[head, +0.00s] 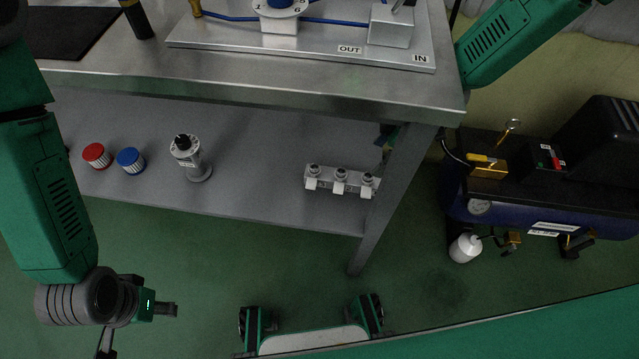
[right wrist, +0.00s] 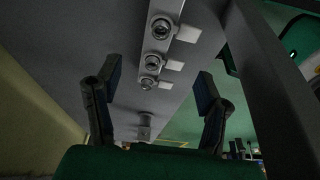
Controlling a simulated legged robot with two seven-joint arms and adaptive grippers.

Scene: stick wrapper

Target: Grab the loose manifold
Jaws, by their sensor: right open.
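The loose manifold (head: 340,181), a grey block with three round ports and white tabs, lies on the lower shelf near its right end. In the right wrist view the manifold (right wrist: 157,42) shows from the upper middle down to between the fingers. My right gripper (right wrist: 158,82) is open, its two fingers apart and nothing between them; the manifold is ahead of it, with no contact visible. In the head view that gripper is mostly hidden by the table's right side. My left gripper (head: 167,310) is off the table at lower left, its finger opening unclear.
The shelf (head: 260,150) also holds a red cap (head: 97,155), a blue cap (head: 131,160) and a grey fitting (head: 190,158). A table leg (head: 392,190) stands right of the manifold. A plate with valves (head: 330,51) is on the tabletop. A compressor (head: 540,205) stands right.

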